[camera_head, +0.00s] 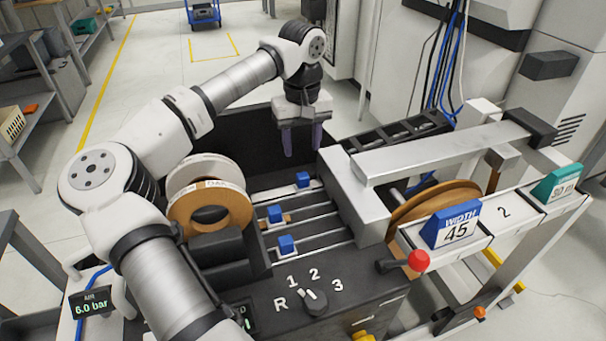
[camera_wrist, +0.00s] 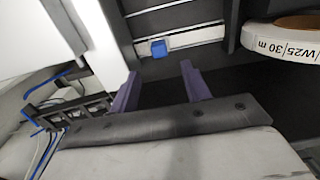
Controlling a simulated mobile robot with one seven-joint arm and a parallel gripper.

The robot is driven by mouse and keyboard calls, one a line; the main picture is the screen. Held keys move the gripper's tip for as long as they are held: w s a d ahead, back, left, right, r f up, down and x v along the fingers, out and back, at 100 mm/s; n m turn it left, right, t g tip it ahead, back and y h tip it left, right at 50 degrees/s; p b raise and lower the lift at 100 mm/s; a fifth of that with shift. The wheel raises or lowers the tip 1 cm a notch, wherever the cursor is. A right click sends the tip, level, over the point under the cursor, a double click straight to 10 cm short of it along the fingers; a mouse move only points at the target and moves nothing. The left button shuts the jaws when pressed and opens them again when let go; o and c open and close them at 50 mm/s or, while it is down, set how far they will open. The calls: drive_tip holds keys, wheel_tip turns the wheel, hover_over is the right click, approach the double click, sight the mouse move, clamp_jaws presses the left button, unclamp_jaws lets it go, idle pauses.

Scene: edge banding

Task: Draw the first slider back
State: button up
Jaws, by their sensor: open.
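Three blue sliders sit on parallel rails of the machine in the head view: the far one (camera_head: 303,179), the middle one (camera_head: 275,213) and the near one (camera_head: 287,243). The far and near ones sit further right than the middle one. No number shows on the sliders. My gripper (camera_head: 302,142) is open and empty, pointing down above and behind the far rail, apart from the sliders. In the wrist view one blue slider (camera_wrist: 158,48) lies on its rail beyond my two purple fingers (camera_wrist: 160,90), touched by neither.
Tape rolls, one white (camera_head: 208,170) and one brown (camera_head: 232,212), stand left of the rails. A metal housing (camera_head: 358,195) borders the rails' right end. A dial (camera_head: 315,302) marked R, 1, 2, 3 and a red-knobbed lever (camera_head: 418,261) are in front. A WIDTH 45 sign (camera_head: 452,226) stands right.

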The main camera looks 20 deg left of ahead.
sight(303, 175)
wheel_tip(303, 175, down, 10)
drive_tip(key=shift+r+p, duration=0.1)
drive_tip(key=shift+p, duration=0.4)
drive_tip(key=shift+c, duration=0.2)
clamp_jaws()
